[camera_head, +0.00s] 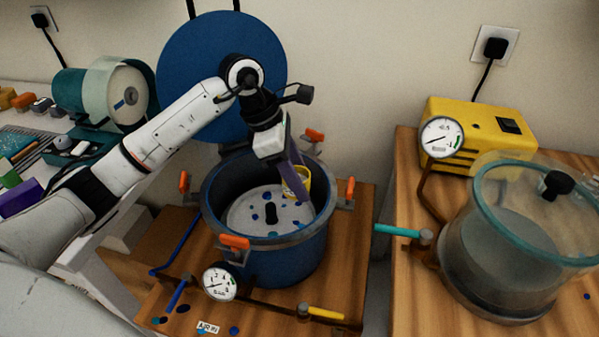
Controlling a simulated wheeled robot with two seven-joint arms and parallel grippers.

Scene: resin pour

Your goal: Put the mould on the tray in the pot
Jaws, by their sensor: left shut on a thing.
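The pot (310,250) is a blue open vessel with orange-handled clamps around its rim. Inside it lies a round pale tray (245,218) with blue spots and a dark post in its middle. My left gripper (297,183) reaches down over the pot's far right rim and is shut on the mould (304,174), a small yellow round piece. The mould is inside the pot's opening, above the right rear of the tray; a finger hides part of it. I cannot tell whether it touches the tray. My right gripper is not in view.
A blue round lid (190,75) stands upright behind the pot. A pressure gauge (220,282) and valve handles sit at the pot's front. At right are a clear lidded chamber (500,245) and a yellow pump (480,125). A cluttered bench is at left.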

